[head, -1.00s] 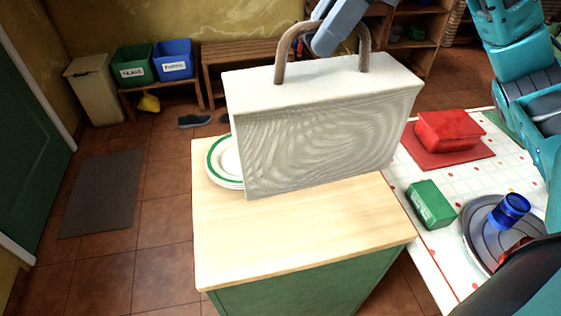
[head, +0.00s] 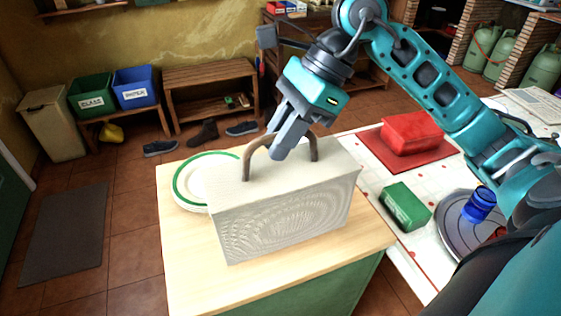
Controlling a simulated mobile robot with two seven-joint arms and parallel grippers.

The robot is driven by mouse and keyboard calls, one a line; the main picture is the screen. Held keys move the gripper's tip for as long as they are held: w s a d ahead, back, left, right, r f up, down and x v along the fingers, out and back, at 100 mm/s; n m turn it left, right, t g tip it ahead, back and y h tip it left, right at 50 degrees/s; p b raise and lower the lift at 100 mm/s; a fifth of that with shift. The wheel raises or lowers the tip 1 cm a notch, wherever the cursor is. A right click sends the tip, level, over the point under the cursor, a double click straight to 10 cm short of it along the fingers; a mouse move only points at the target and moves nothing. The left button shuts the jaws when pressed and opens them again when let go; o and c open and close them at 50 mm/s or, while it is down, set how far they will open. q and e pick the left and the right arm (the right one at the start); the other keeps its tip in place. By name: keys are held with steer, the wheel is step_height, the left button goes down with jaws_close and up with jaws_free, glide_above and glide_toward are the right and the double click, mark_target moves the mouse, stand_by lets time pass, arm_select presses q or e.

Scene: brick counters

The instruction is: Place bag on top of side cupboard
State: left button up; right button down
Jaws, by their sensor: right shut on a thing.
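The white bag (head: 285,218) with a brown arched handle (head: 247,160) is upright over the light wooden top of the green side cupboard (head: 190,262). Its base appears to be at the wooden top, but I cannot tell whether it bears fully on it. My right gripper (head: 278,152) comes down from above and is shut on the bag's handle. The fingertips partly hide the handle's arch. My left gripper is not in view.
A plate with a green rim (head: 182,192) lies on the cupboard behind the bag, partly hidden by it. On the table at right are a red box (head: 412,132), a green box (head: 405,205) and a blue cup (head: 479,204) on a grey plate. The cupboard's front left is clear.

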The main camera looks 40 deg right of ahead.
mark_target(274, 170)
step_height(274, 170, down, 4)
steer(key=shift+f, duration=0.2)
stand_by(0.3)
steer(key=shift+f+b, duration=0.15)
steer(key=shift+b, duration=0.2)
steer(key=c, duration=1.1)
jaws_free()
steer(key=shift+o, duration=0.2)
